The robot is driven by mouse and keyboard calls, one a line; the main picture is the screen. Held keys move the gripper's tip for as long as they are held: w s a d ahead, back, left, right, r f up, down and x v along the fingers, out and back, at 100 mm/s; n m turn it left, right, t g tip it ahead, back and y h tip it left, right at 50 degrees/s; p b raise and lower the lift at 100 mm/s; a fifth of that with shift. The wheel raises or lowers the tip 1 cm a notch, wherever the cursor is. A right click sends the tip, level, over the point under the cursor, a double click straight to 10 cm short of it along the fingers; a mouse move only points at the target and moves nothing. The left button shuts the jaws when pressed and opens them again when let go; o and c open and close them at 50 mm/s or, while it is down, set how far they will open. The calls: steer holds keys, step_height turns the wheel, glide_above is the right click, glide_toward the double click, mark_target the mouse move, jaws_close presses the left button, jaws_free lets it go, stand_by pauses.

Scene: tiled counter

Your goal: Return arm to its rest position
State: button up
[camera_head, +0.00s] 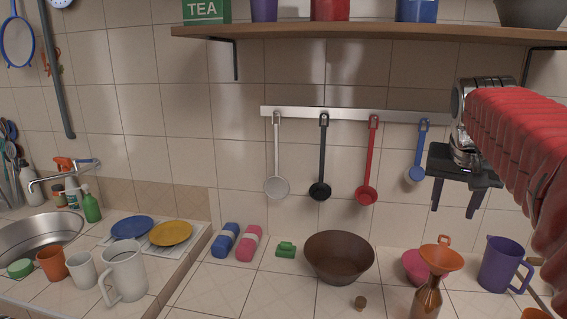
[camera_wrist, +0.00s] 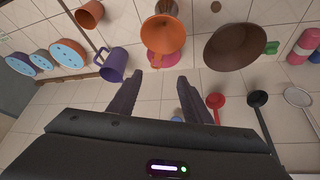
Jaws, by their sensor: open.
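My gripper (camera_head: 455,200) is at the right in the head view, in front of the tiled wall and just right of the hanging blue ladle (camera_head: 418,165). Its two black fingers point down and stand apart with nothing between them. My red-sleeved arm reaches in from the right edge. In the wrist view the gripper (camera_wrist: 165,95) also shows open and empty, its fingers spread towards the counter items. The fingers appear clear of the counter and its objects.
Below stand a purple mug (camera_head: 503,265), an orange funnel (camera_head: 441,258) on a bottle, a pink bowl (camera_head: 414,266) and a brown bowl (camera_head: 338,258). A shelf (camera_head: 370,34) runs above. Ladles hang from a metal rail (camera_head: 345,114). A sink (camera_head: 40,240) is at left.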

steer(key=s+a+f+n+y, duration=0.1)
steer(key=s+a+f+n, duration=0.2)
steer(key=s+a+f, duration=0.6)
steer(key=s+a+f+n+t+y, duration=0.1)
steer(key=s+a+f+n+y, duration=0.1)
steer(key=s+a+f, duration=0.7)
steer(key=s+a+n, duration=0.1)
steer(key=a, duration=0.4)
steer(key=shift+f+n, duration=0.25)
steer(key=shift+n, duration=0.15)
steer(key=shift+s, duration=0.1)
